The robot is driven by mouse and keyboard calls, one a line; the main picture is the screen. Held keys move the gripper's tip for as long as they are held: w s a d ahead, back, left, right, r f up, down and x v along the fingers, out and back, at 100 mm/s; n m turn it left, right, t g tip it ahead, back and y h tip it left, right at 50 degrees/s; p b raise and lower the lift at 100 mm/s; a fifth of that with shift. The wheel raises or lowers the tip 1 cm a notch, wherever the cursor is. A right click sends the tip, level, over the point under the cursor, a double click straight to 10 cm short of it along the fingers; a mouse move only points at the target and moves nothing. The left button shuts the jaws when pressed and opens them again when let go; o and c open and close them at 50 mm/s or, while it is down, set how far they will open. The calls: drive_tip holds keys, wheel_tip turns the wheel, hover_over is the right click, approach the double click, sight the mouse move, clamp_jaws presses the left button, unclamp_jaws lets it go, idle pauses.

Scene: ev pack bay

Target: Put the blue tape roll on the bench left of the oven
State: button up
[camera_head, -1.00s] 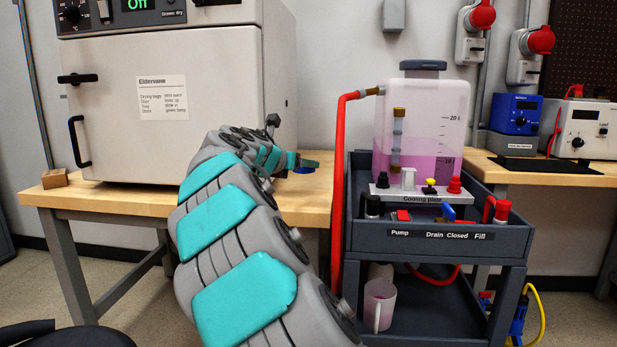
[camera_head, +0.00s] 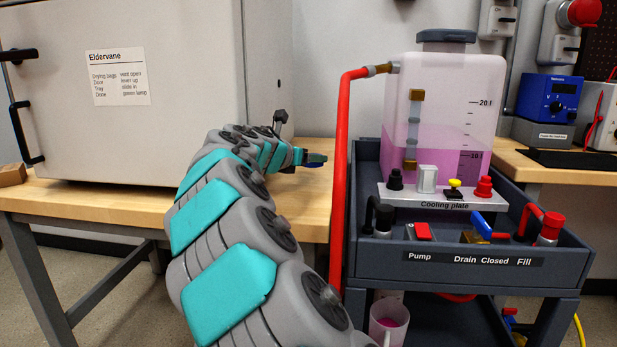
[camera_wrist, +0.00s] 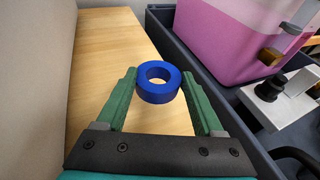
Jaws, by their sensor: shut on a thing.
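The blue tape roll (camera_wrist: 159,94) is held between the two green fingertips of my gripper (camera_wrist: 160,76) in the wrist view, over the bare wooden bench. In the head view my gripper (camera_head: 315,158) is at the bench's right end, to the right of the oven; only a little blue of the roll shows there. The oven (camera_head: 180,130) is a big cream box with a black handle and a paper label, standing on the bench (camera_head: 305,205). The bench left of the oven is mostly out of view at the picture's left edge.
A small cardboard box (camera_head: 12,175) sits on the bench by the oven's left side. A dark grey cart (camera_head: 450,262) with a pink-filled tank (camera_head: 440,130) and a red hose (camera_head: 340,170) stands close to the right of my gripper.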

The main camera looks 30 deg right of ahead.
sight(309, 184)
drive_tip(key=shift+f+b, duration=0.3)
drive_tip(key=shift+f, duration=2)
drive_tip(key=o, duration=1.3)
drive_tip(key=shift+f, duration=0.1)
drive_tip(key=shift+o, duration=0.2)
